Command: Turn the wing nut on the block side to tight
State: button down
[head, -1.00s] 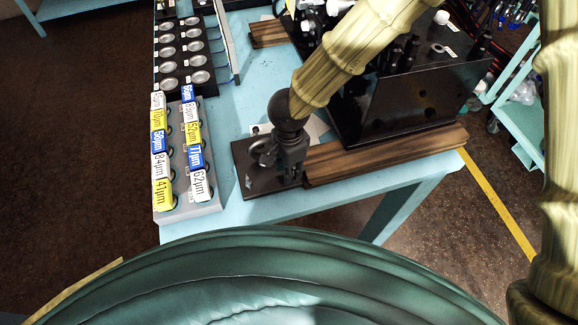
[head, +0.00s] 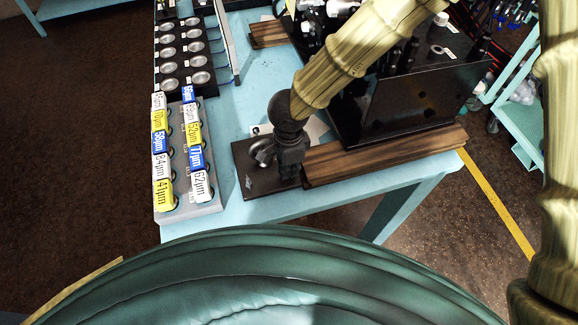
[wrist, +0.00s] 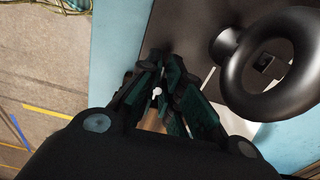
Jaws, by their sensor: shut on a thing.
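My gripper (head: 290,178) points down over a dark base plate (head: 247,182) at the near corner of the blue table. In the wrist view its dark jaws with teal pads (wrist: 158,92) are closed together on the wing nut, which they mostly hide. Only a small pale spot and a brownish patch show between the jaws. A shiny dark metal ring (wrist: 232,82) stands beside the jaws, at the upper right of the wrist view. In the head view a rounded metal part (head: 262,152) shows just left of the gripper. I cannot read how tight the nut is.
A grey rack (head: 192,214) with yellow, blue and white labelled pieces stands left of the plate. A wooden strip (head: 385,153) and a large black box (head: 425,105) are to the right. A dark tray of round metal cups (head: 185,60) lies behind. Bare blue tabletop separates rack and plate.

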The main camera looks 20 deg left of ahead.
jog(key=m, duration=0.3)
jog(key=shift+w+p, duration=0.15)
jog(key=shift+p, duration=0.25)
jog(key=shift+w+a+m, duration=0.1)
jog(key=shift+w+m, duration=0.05)
jog(key=shift+m, duration=2.05)
jog(key=c, duration=1.6)
grip_release()
notch_tip(320, 180, up, 8)
